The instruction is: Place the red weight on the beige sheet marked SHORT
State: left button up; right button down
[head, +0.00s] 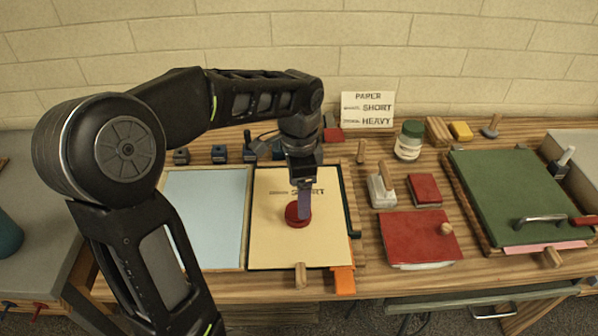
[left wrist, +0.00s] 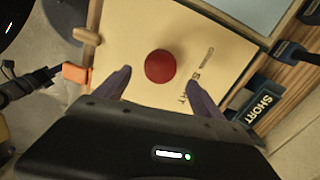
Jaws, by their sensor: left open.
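The red weight (head: 298,214) is a round disc resting on the beige sheet (head: 270,244), near its middle. The word SHORT is printed on the sheet's upper part, partly hidden by my gripper in the head view. My left gripper (head: 304,206) is right at the weight, pointing down over the sheet. In the left wrist view the weight (left wrist: 160,66) lies in front of the open fingers (left wrist: 160,84), with beige paper (left wrist: 122,40) showing all around it. Nothing is held between the fingers. My right gripper is in neither view.
A pale blue sheet (head: 205,222) lies left of the beige one. A wooden peg (head: 300,275) and an orange tab (head: 344,280) sit at the front edge. Red blocks (head: 418,238), a jar (head: 409,140) and a green board (head: 515,190) stand to the right. A sign (head: 367,110) stands behind.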

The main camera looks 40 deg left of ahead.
pick_arm(q)
notch_tip(320, 180, up, 7)
jog(key=shift+f, duration=0.2)
dwell(0.8)
